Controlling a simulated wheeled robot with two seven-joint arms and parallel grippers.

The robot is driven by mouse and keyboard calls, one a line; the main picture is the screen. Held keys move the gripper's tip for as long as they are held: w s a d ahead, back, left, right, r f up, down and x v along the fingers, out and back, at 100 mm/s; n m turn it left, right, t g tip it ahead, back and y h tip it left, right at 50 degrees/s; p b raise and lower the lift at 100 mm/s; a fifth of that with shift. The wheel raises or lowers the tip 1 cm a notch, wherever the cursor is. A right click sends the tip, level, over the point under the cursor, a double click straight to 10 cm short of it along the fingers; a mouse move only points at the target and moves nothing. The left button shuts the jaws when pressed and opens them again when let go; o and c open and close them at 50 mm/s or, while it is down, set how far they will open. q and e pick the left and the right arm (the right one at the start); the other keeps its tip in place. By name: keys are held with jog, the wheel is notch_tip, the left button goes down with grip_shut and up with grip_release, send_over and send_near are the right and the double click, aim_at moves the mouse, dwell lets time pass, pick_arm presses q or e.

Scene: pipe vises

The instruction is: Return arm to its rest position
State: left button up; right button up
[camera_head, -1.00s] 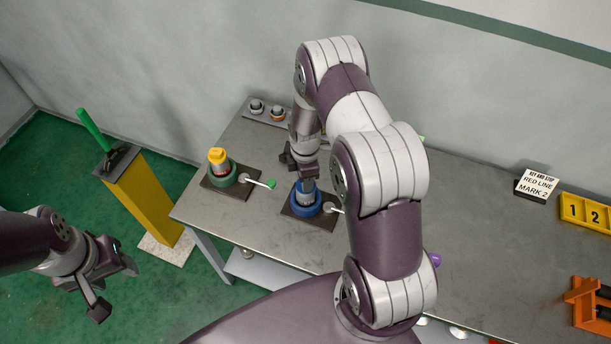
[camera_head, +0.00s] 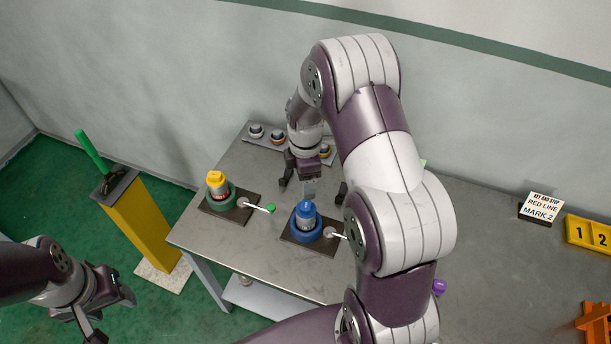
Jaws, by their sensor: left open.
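My right arm reaches over the grey workbench (camera_head: 245,262) from the lower middle. Its gripper (camera_head: 313,186) is open, fingers spread apart, behind and above the blue vise (camera_head: 303,230) and clear of it. A grey pipe piece with a blue cap (camera_head: 306,209) stands upright in the blue vise. A grey piece with a yellow cap (camera_head: 217,182) stands upright in the green vise (camera_head: 222,203) to its left. My left gripper (camera_head: 108,313) is open and empty at the lower left, over the green floor and off the bench. Part of it is cut off by the lower edge.
A yellow post with a green lever (camera_head: 93,151) stands left of the bench. A row of small round pieces (camera_head: 277,137) sits at the bench's back. A white sign (camera_head: 541,207), yellow number plates (camera_head: 588,235) and an orange rack (camera_head: 596,325) are at right. My right arm hides the bench's middle.

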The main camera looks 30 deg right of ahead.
jog(key=s+a+r+m+b, duration=0.1)
jog(key=s+a+r+m, duration=0.1)
jog(key=s+a+m, duration=0.2)
jog(key=s+a+r+m+t+b, duration=0.1)
jog(key=s+a+r+m+b, duration=0.1)
jog(key=s+m, duration=0.7)
jog(key=shift+s+a+r+m, duration=0.25)
jog(key=shift+a+r+m, duration=0.3)
jog(key=shift+a+m, duration=0.4)
jog(key=shift+s+a, duration=0.1)
